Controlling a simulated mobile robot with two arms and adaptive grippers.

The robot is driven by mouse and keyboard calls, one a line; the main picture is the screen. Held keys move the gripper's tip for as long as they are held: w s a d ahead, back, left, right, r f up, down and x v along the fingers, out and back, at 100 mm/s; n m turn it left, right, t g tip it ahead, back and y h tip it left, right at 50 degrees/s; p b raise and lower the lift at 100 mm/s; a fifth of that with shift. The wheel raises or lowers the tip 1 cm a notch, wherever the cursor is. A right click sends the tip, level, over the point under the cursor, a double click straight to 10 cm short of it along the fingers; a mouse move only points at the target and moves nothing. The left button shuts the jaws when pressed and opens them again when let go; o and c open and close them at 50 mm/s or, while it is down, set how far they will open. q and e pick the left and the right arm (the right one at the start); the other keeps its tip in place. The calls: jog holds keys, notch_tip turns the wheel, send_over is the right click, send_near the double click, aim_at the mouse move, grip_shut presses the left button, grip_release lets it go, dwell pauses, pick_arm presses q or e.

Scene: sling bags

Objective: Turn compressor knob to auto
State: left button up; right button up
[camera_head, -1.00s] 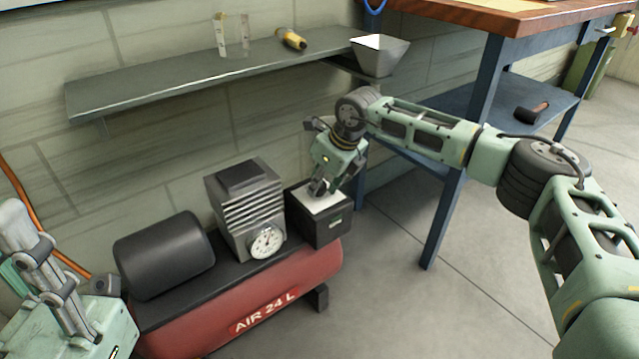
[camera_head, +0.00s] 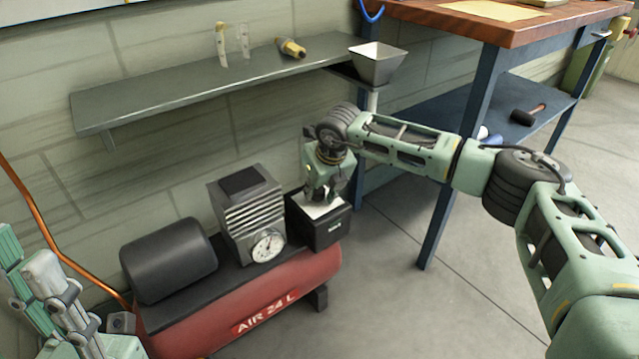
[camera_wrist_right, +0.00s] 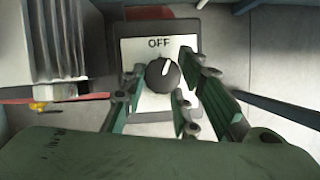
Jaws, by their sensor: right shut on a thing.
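The red air compressor (camera_head: 285,290), marked AIR 24 L, stands on the floor by the wall. At its right end is a dark switch box (camera_head: 322,231) with a white top plate, which in the right wrist view carries the word OFF (camera_wrist_right: 159,43). The round black knob (camera_wrist_right: 161,75) sits on that plate, its white pointer aimed up and slightly right. My right gripper (camera_head: 318,197) reaches down onto the box from above and is shut on the knob, with a finger on either side. The word AUTO is not visible. My left gripper (camera_head: 62,312) is partly in view at lower left, its jaw state unclear.
A ribbed motor block (camera_head: 247,210) with a gauge (camera_head: 267,244) and a black cylinder (camera_head: 168,257) stand left of the box. A wall shelf (camera_head: 200,92) runs above. A blue-legged workbench (camera_head: 455,160) stands to the right. Floor in front is clear.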

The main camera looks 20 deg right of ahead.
jog(key=m, duration=0.1)
jog(key=a+m+h+p, duration=0.1)
jog(key=m, duration=0.1)
jog(key=shift+a+m, duration=0.15)
jog(key=shift+m, duration=0.15)
jog(key=m, duration=0.1)
jog(key=m+h, duration=0.1)
jog(key=m, duration=0.1)
jog(key=shift+w+a+r+m+h+p, duration=0.1)
jog(key=shift+w+m+h+p, duration=0.05)
jog(key=shift+m+h+p, duration=0.15)
jog(key=m, duration=0.2)
jog(key=m+g+h, duration=0.1)
jog(key=m, duration=0.1)
jog(key=shift+w, duration=0.25)
jog(key=shift+w+r+m+g+h, duration=0.1)
jog(key=shift+m+g+h, duration=0.25)
jog(key=shift+m, duration=0.45)
jog(key=shift+o, duration=0.2)
jog(key=shift+w, duration=0.1)
jog(key=o, duration=0.7)
jog(key=shift+r, duration=0.1)
jog(key=shift+c, duration=0.2)
jog(key=o, duration=0.3)
jog(key=shift+d+f, duration=0.2)
